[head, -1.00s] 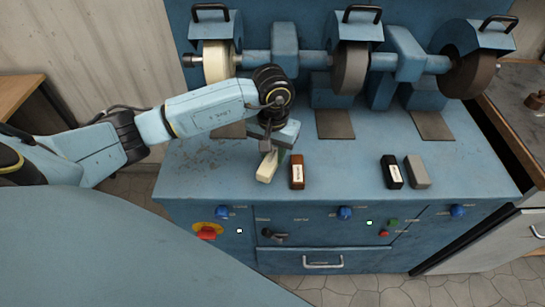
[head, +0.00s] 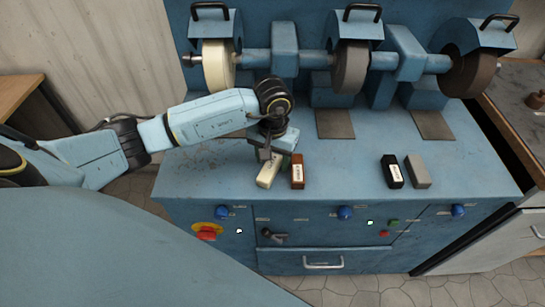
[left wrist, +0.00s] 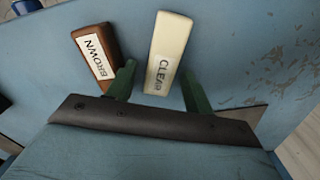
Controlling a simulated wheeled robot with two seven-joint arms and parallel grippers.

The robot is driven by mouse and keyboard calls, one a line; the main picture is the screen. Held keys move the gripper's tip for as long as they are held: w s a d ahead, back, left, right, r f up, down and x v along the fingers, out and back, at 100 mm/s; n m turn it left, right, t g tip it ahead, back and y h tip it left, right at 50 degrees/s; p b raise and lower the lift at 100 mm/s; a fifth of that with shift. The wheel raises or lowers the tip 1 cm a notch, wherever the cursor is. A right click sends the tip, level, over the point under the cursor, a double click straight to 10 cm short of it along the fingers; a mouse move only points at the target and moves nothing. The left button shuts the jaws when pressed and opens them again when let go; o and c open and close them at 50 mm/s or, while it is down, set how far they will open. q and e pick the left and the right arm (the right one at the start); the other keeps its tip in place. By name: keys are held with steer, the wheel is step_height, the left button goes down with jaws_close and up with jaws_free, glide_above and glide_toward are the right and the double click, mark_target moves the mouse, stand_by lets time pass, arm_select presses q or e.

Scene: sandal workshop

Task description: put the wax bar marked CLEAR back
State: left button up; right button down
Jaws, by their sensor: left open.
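The cream wax bar marked CLEAR (head: 268,173) lies on the blue bench top, just left of the brown bar, with a narrow gap between them. In the left wrist view the CLEAR bar (left wrist: 165,50) has its label up. My left gripper (head: 274,158) is over the far end of the bar in the head view. In the left wrist view its green fingers (left wrist: 157,78) are open, one on each side of the bar's near end. The left finger is between the CLEAR bar and the bar marked BROWN (left wrist: 96,55). My right gripper is out of view.
The brown bar (head: 297,171) is close beside the gripper. A black bar (head: 392,172) and a grey bar (head: 418,171) lie further right. Wheels (head: 350,68) on a shaft stand behind. The bench top between brown and black bars is clear.

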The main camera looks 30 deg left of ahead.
mark_target(273, 162)
arm_select(q)
step_height(273, 162, up, 12)
steer(key=shift+r, duration=0.2)
stand_by(1.6)
